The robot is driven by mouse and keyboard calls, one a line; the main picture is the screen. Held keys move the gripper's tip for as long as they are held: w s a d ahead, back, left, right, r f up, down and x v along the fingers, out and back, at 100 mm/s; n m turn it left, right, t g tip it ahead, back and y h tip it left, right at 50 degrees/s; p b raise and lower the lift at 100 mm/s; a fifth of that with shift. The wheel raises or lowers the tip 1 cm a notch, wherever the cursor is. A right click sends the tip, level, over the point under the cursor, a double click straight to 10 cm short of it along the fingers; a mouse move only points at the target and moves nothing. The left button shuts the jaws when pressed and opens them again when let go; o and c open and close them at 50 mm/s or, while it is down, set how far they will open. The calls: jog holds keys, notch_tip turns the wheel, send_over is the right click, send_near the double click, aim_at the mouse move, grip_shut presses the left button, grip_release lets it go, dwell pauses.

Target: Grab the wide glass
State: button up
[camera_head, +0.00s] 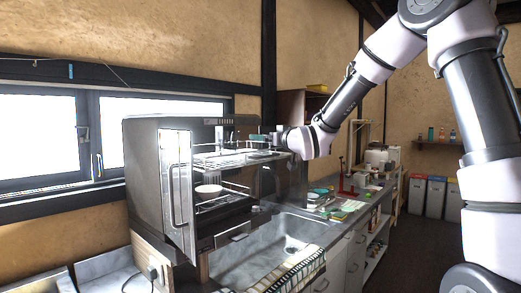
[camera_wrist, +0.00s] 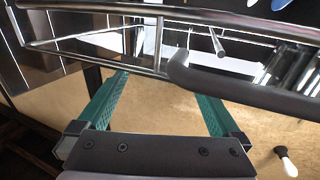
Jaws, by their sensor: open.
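My gripper (camera_head: 256,145) is open, with its green fingers at the front of the steel dish cabinet's upper wire rack. In the wrist view my gripper (camera_wrist: 159,84) has its two green fingers spread apart with nothing held between them. Metal rack bars and a thick dark bar cross in front of the fingertips. I cannot clearly make out the wide glass in either view. A shiny, clear-looking shape (camera_wrist: 288,68) shows behind the bars at the right of the wrist view, but I cannot tell what it is.
The steel cabinet (camera_head: 158,165) has its handled door open. A white bowl (camera_head: 208,192) sits on its lower rack. A sink (camera_head: 262,250) lies below. The counter to the right holds several small items. Dark floor (camera_head: 425,245) is clear at right.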

jog(key=shift+x, duration=1.15)
jog(key=c, duration=1.3)
